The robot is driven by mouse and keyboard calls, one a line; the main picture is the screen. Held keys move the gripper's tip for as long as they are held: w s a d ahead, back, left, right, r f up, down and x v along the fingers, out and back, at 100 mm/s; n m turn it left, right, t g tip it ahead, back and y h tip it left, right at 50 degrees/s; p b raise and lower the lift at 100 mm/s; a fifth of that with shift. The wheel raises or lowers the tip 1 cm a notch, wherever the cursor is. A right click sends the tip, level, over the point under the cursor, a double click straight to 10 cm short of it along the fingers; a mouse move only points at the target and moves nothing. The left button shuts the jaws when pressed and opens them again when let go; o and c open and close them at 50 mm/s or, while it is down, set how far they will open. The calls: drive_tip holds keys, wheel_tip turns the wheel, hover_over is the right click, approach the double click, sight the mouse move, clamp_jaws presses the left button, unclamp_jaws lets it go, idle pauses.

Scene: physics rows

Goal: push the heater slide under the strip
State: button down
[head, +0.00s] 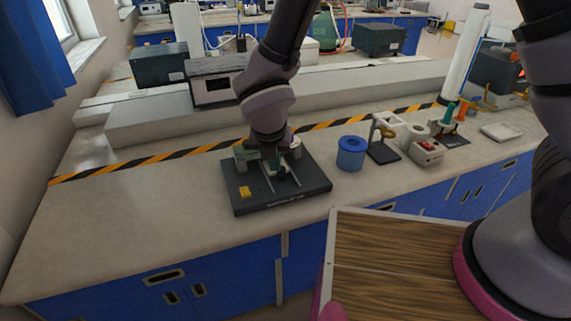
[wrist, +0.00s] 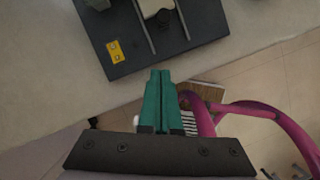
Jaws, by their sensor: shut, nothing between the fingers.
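A dark base plate (head: 305,190) with a yellow label (head: 245,192) lies on the bench; it also fills the top of the wrist view (wrist: 205,25). Two thin pale rails (wrist: 145,28) run across it. A pale block, seemingly the heater slide (wrist: 152,8), sits between the rails with a dark round knob (wrist: 165,17) at its near end. My gripper (wrist: 160,74) is shut and empty, its green fingers pointing at the slide, apart from it in the picture. In the head view my arm hides the plate's middle. I cannot make out the strip.
A blue round container (head: 351,153) and a small stand (head: 383,150) are right of the plate. Grey instruments (head: 215,85) stand behind, beyond yellow-black tape (head: 150,160). The bench left of the plate (head: 130,220) is clear. A wood-topped surface (head: 390,255) is in front.

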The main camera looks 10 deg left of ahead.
approach(280, 188)
drive_tip(key=f, duration=0.2)
drive_tip(key=shift+s+f, duration=0.25)
drive_tip(key=w, duration=0.2)
drive_tip(key=shift+w+f, duration=0.2)
drive_tip(key=shift+w, duration=0.1)
drive_tip(key=shift+w+a, duration=0.2)
drive_tip(key=shift+w, duration=0.6)
